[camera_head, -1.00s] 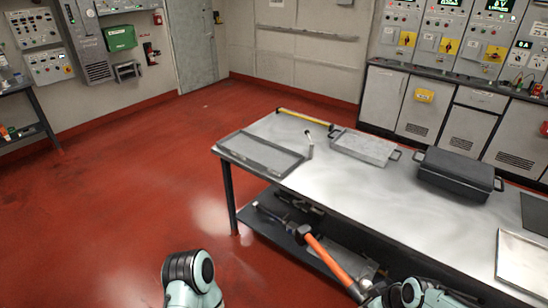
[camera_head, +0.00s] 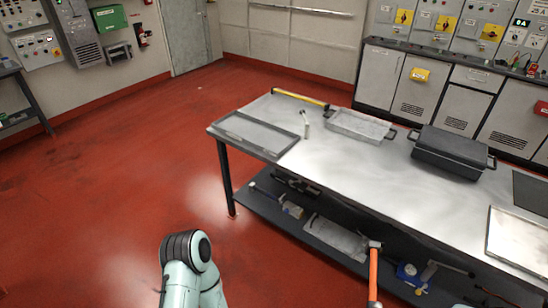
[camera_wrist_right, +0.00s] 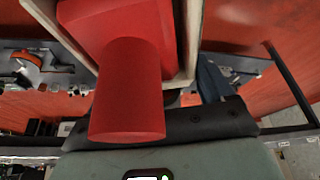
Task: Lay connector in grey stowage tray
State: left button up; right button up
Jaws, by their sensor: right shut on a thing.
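A red block with a red cylindrical end, which looks like the connector (camera_wrist_right: 127,90), fills the middle of the right wrist view. My right gripper (camera_wrist_right: 128,40) is shut on it, with pale fingers on both sides. A shallow grey tray (camera_head: 238,146) lies empty on the table's left end. My left gripper is out of view; only an arm link shows at bottom left.
The steel table (camera_head: 345,170) also carries a light grey handled tray (camera_head: 358,125), a dark lidded case (camera_head: 450,152), a small upright pale item (camera_head: 306,124) and a yellow strip (camera_head: 300,99). Tools lie on the lower shelf (camera_head: 270,205). The red floor at left is clear.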

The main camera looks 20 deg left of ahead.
aim_at(253, 132)
jog(key=i+j+u, duration=0.2)
jog(key=j+u, duration=0.15)
jog(key=i+j+u, duration=0.35)
jog(key=j, duration=0.2)
jog(key=i+j+u, duration=0.2)
jog(key=u, duration=0.2)
jog(key=i+j+u, duration=0.2)
jog(key=u, duration=0.25)
jog(key=i+j+u, duration=0.2)
jog(key=i, duration=0.25)
jog(key=i+u, duration=0.2)
jog(key=i, duration=0.25)
jog(key=i+j+z, duration=0.1)
jog(key=i+z, duration=0.3)
jog(key=i+j+z, duration=0.2)
jog(key=z, duration=0.2)
jog(key=i+j+z, duration=0.7)
jog(key=z, duration=0.15)
jog(key=i+j+z, duration=0.2)
jog(key=j+z, duration=0.2)
jog(key=j, duration=0.1)
